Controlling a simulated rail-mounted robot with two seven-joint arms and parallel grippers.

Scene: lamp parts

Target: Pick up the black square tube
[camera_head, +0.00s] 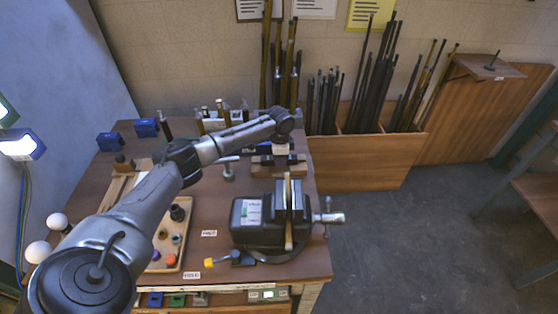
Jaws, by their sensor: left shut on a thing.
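My left gripper (283,151) reaches down at the back right of the workbench, over a wooden block (265,168). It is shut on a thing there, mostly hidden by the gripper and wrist. A dark bar, which looks like the black square tube (256,149), shows beside the fingers and lies roughly level. I cannot tell whether it touches the block. My right gripper is not in view.
A dark vise (262,222) with a brass-coloured strip stands on the workbench (215,262) in front of the gripper. A wooden tray (185,207) holds small parts at left. Wooden bins (365,160) hold upright dark rods behind.

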